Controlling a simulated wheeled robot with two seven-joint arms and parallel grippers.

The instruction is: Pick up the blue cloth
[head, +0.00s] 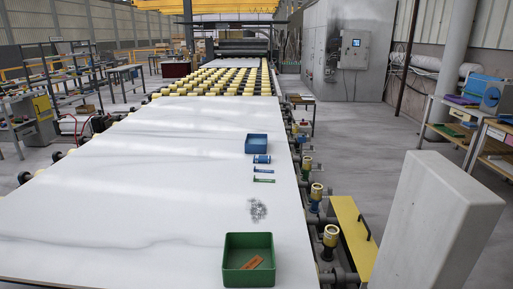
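I cannot make out a blue cloth for certain. A small blue and white item (262,159) lies on the white stone slab (130,200), just in front of a blue open box (257,144); it is too small to tell whether it is cloth. Neither of my grippers is in the head view.
A slim blue item (264,171) and a slim green item (264,180) lie nearby. A grey speckled patch (257,210) marks the slab. A green open box (235,275) holds an orange item (252,263). The slab's left side is clear; rollers line its right edge.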

